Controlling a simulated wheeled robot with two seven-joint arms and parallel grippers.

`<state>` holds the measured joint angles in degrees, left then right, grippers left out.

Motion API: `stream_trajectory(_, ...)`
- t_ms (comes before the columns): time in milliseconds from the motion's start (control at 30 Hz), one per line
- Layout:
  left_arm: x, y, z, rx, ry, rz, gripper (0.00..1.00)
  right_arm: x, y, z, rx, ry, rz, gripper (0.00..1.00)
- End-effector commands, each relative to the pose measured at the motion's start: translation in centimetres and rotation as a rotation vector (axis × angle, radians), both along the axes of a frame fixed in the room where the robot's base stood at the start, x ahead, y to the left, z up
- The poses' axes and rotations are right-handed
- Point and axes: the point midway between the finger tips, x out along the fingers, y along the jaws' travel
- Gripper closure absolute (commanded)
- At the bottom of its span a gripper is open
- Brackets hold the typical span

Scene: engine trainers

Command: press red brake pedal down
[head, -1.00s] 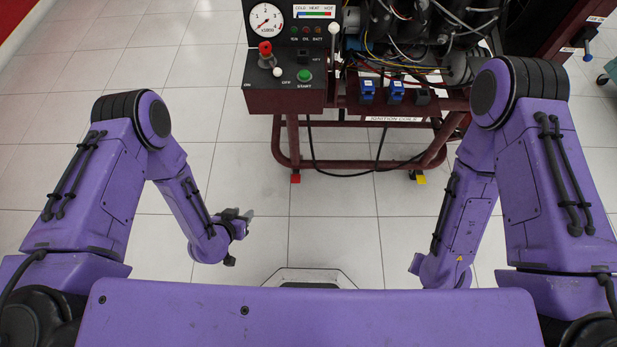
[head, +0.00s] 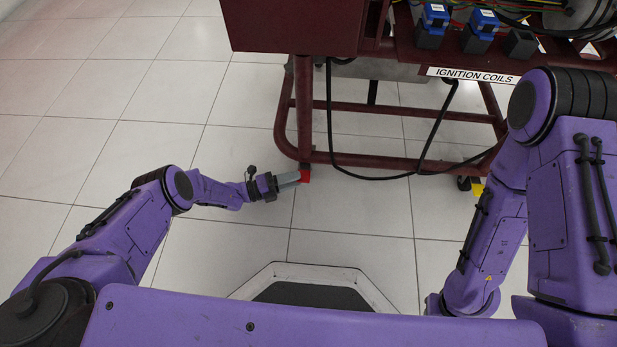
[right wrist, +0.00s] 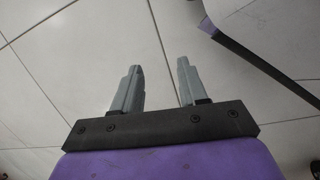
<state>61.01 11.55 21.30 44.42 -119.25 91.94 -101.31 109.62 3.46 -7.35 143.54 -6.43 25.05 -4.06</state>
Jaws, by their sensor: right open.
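My right gripper (right wrist: 158,85) is open and empty over bare floor in the right wrist view.
The dark red engine stand (head: 400,163) fills the top, with a lower tube frame and a black cable (head: 420,165) hanging down to the floor. The ignition coils (head: 478,28) sit on its front shelf. The tiled floor at left is clear.

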Motion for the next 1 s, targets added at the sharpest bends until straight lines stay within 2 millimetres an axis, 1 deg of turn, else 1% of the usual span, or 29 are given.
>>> stream_trajectory(33,0.5,-1.1,-0.3,-0.002,-0.002,-0.002,0.62,-0.3,-0.1,-0.4,0.007,0.023,0.017,0.57)
stream_trajectory(133,1.2,-3.0,-0.3,-0.001,-0.002,-0.002,0.62,-1.1,-0.3,-0.5,0.025,0.08,0.055,0.57)
stream_trajectory(233,1.8,-4.3,-0.2,-0.001,0.001,0.001,0.62,-0.6,-0.8,-1.2,0.009,0.053,0.061,0.57)
stream_trajectory(367,2.1,-5.1,-0.1,-0.001,0.002,0.003,0.62,-0.2,-1.1,-1.5,0.0,0.033,0.065,0.57)
stream_trajectory(600,2.2,-5.1,0.0,0.0,0.003,0.005,0.62,-0.1,-1.1,-1.4,-0.002,0.029,0.065,0.57)
stream_trajectory(667,2.1,-5.1,0.0,0.0,0.003,0.005,0.81,-0.1,-1.1,-1.4,-0.002,0.029,0.065,0.57)
stream_trajectory(700,2.1,-5.1,0.0,0.0,0.003,0.005,0.94,-0.1,-1.1,-1.4,-0.002,0.029,0.065,0.57)
stream_trajectory(733,2.1,-5.1,0.0,0.0,0.003,0.004,1.0,-0.1,-1.1,-1.4,-0.002,0.029,0.065,0.57)
stream_trajectory(900,2.1,-5.1,-0.1,0.0,0.001,0.004,1.0,-0.1,-1.2,-1.5,-0.002,0.028,0.065,0.57)
stream_trajectory(967,2.1,-5.1,-0.3,0.0,-0.01,0.004,1.0,0.1,-1.3,-1.9,-0.008,0.017,0.066,0.57)
stream_trajectory(1000,2.1,-5.1,-0.5,-0.001,-0.024,0.002,1.0,0.4,-1.6,-2.4,-0.018,0.0,0.068,0.57)
